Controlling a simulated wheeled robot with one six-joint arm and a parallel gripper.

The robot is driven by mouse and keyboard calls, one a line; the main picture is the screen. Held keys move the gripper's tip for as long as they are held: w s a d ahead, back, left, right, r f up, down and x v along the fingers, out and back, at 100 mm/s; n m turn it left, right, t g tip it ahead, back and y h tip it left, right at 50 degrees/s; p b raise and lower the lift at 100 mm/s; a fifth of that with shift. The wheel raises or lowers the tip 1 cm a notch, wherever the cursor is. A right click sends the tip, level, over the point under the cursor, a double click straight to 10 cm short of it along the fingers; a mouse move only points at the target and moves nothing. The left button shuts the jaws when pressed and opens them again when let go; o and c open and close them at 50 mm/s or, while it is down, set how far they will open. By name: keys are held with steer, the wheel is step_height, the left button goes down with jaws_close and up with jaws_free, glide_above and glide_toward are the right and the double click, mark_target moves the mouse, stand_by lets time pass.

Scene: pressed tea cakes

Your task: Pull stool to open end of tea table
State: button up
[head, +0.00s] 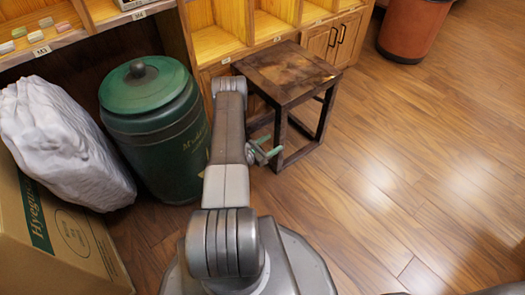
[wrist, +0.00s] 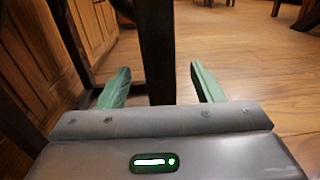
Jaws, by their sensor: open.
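The stool (head: 285,72) is dark brown wood with a square top, straight legs and low rails. It stands upright on the floor against the cabinet front. My gripper (head: 268,150) is low beside the stool's near leg (head: 281,135), its green fingers pointing toward it. In the wrist view, my gripper (wrist: 158,78) is open, and a dark upright stool leg (wrist: 158,45) shows in the gap between the fingers. I cannot tell whether either finger touches it. No tea table can be made out with certainty.
A green lidded canister (head: 150,130), a white wrapped bundle (head: 60,135) and a cardboard box (head: 65,240) crowd the left. Wooden shelving (head: 215,42) with lower cabinets (head: 335,38) lines the back. A reddish-brown bin (head: 412,28) stands at back right. Open wood floor (head: 425,160) fills the right.

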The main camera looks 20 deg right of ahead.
mark_target(285, 136)
steer(key=b+x, duration=0.2)
steer(key=x, duration=0.6)
steer(key=shift+w, duration=0.1)
jaws_close()
stand_by(1.2)
